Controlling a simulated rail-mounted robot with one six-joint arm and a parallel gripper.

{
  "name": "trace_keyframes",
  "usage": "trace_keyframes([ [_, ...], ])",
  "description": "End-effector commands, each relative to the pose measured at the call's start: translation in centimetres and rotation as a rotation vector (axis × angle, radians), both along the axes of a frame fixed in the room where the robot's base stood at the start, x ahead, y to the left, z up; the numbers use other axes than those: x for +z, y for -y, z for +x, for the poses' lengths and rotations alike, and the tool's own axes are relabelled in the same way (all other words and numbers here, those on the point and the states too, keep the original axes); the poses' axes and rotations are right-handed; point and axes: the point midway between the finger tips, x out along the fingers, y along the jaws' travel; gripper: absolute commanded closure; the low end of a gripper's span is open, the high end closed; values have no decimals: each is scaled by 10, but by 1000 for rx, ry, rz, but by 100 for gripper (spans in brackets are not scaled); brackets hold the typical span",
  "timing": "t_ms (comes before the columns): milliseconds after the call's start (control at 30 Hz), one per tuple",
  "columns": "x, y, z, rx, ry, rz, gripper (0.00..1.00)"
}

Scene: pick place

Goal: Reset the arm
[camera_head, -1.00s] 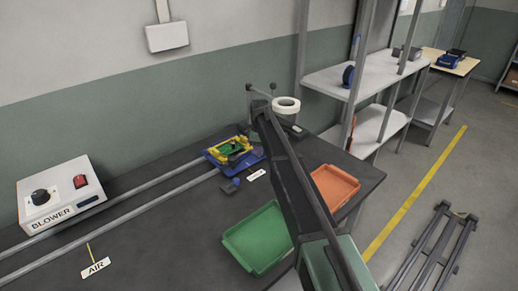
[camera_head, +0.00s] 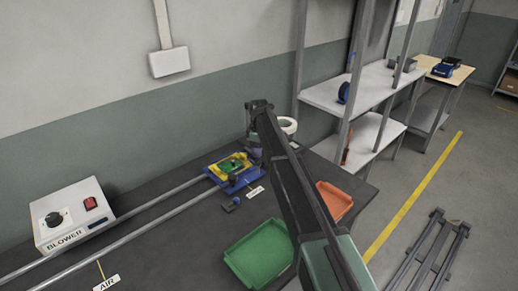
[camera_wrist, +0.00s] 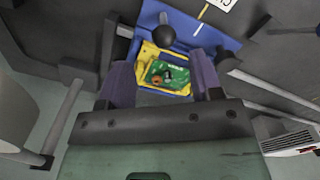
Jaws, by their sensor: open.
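My arm reaches from the lower right over the black workbench in the head view. My gripper (camera_wrist: 163,75) is open in the wrist view, with its two purple-grey fingers apart and nothing held between them. Beyond the fingers, a green circuit board (camera_wrist: 167,74) lies in a yellow holder (camera_wrist: 178,88) on a blue base (camera_wrist: 188,27). In the head view the board, holder and blue base (camera_head: 216,173) sit on the bench just left of my arm's end. The fingers are largely hidden there.
A green tray (camera_head: 262,252) and an orange tray (camera_head: 335,200) lie on the bench's right part. A tape roll (camera_head: 289,126) is behind my arm. Shelves (camera_head: 365,84) stand behind right.

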Motion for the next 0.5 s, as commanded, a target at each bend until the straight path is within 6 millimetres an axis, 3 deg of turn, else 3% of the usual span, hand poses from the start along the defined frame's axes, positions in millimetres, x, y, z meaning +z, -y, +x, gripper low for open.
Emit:
trace_keyframes([
  [33,17,0,0,0,0,0,41],
  [100,20,0,0,0,0,0,41],
  [400,17,0,0,-2,0,0,41],
  [500,17,0,0,-85,0,0,41],
])
